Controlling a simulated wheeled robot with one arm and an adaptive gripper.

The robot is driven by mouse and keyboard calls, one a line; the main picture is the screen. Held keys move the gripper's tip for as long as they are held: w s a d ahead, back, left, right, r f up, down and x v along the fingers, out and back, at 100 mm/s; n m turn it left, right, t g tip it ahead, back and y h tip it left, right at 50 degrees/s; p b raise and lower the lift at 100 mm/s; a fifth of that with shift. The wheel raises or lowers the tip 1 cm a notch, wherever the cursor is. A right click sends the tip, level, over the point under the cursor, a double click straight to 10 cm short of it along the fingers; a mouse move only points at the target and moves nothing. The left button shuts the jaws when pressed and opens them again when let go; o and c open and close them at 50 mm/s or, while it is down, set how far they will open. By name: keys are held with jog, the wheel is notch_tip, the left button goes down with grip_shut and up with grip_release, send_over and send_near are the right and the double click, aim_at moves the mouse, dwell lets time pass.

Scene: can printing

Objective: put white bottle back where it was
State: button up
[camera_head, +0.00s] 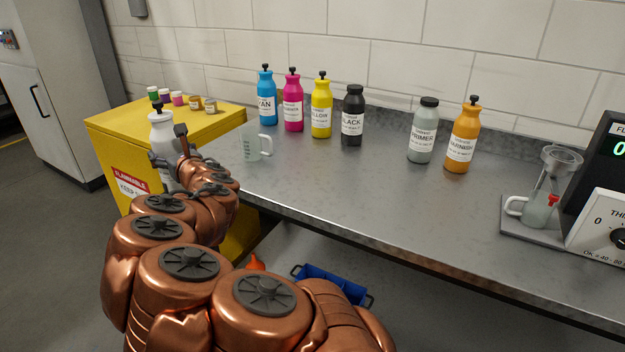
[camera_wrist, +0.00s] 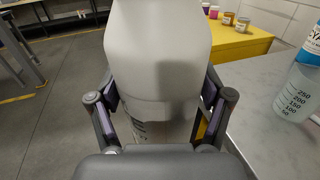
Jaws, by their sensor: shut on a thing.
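The white bottle (camera_head: 163,133) has a dark cap and stands upright in my gripper (camera_head: 182,160) at the left end of the bench, in front of the yellow cabinet. In the wrist view the white bottle (camera_wrist: 158,60) fills the middle, between the two fingers of my gripper (camera_wrist: 160,112), which are shut on it. Part of its label shows low on its side. In the head view my arm hides the bottle's lower part, so I cannot see its base.
A clear measuring jug (camera_head: 252,146) stands near the bench's left end. Cyan (camera_head: 266,100), magenta (camera_head: 292,105), yellow (camera_head: 321,110), black (camera_head: 353,118), primer (camera_head: 422,135) and varnish (camera_head: 462,140) bottles line the back. The yellow cabinet (camera_head: 115,128) bears small jars. The bench's middle (camera_head: 350,185) is clear.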

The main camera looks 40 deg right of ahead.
jog(key=s+d+r+b, duration=0.1)
jog(key=s+d+b, duration=0.1)
jog(key=s+d, duration=0.5)
jog(key=s+d+r+b, duration=0.1)
jog(key=s+d, duration=0.3)
jog(key=d, duration=0.7)
jog(key=s+d+y+b, duration=0.1)
jog(key=s+d, duration=0.2)
jog(key=s, duration=0.3)
jog(key=s+d+n+b, duration=0.1)
jog(key=s+d, duration=0.1)
jog(key=s, duration=0.4)
jog(key=s+d+y+b, duration=0.1)
jog(key=s+d, duration=0.2)
jog(key=s, duration=0.3)
jog(key=w+d+f+p, duration=0.1)
jog(key=w+d+f, duration=0.1)
jog(key=w+d, duration=0.2)
jog(key=w+d+f+p, duration=0.2)
jog(key=w+d, duration=0.3)
jog(key=w, duration=0.3)
jog(key=shift+w+d+f+p, duration=0.25)
jog(key=shift+w+f+p, duration=0.05)
jog(key=shift+f, duration=0.55)
jog(key=shift+f+b, duration=0.2)
jog(key=shift+b, duration=0.15)
jog(key=o, duration=1.7)
